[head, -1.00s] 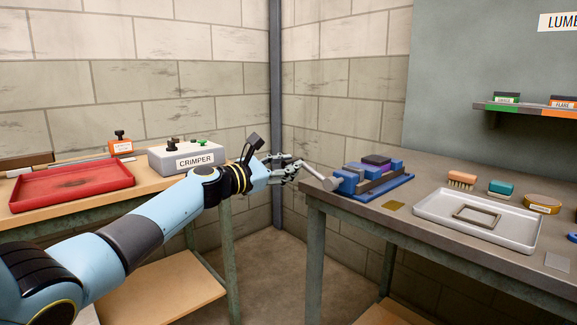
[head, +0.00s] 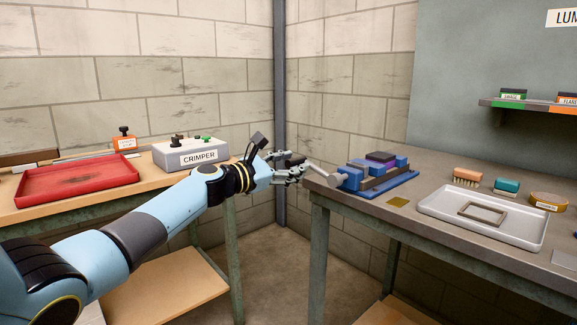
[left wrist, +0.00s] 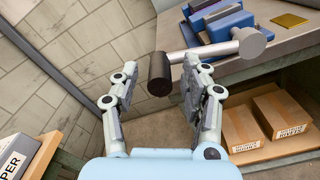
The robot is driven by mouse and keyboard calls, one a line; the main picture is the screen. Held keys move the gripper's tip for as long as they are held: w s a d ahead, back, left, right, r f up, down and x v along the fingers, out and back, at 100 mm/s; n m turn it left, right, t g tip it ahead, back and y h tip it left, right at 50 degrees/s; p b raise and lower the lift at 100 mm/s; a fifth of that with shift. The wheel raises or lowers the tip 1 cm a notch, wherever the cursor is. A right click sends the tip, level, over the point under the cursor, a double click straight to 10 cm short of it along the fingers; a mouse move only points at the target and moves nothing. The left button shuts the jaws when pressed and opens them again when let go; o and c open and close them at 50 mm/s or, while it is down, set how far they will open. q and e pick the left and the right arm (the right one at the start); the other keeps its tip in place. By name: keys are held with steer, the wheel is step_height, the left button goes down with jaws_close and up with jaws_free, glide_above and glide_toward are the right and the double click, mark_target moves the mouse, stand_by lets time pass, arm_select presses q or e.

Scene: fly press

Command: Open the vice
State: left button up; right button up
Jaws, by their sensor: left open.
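The blue vice (head: 375,172) stands on the left end of the right-hand bench, with a dark purple block (head: 380,156) at its jaws. Its grey handle bar sticks out past the bench edge. In the left wrist view the vice (left wrist: 222,22) is at the top, and the bar ends in a dark cylindrical knob (left wrist: 159,74). My left gripper (head: 300,170) is open at the bar's outer end. In the wrist view the knob lies between the fingertips (left wrist: 160,82), slightly beyond them; contact cannot be told. My right gripper is not in view.
The left bench holds a red tray (head: 78,181) and the crimper (head: 190,154). Boxes (left wrist: 283,112) sit on a lower shelf. A gap separates the benches.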

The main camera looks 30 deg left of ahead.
arm_select(q)
steer(key=v, duration=1.2)
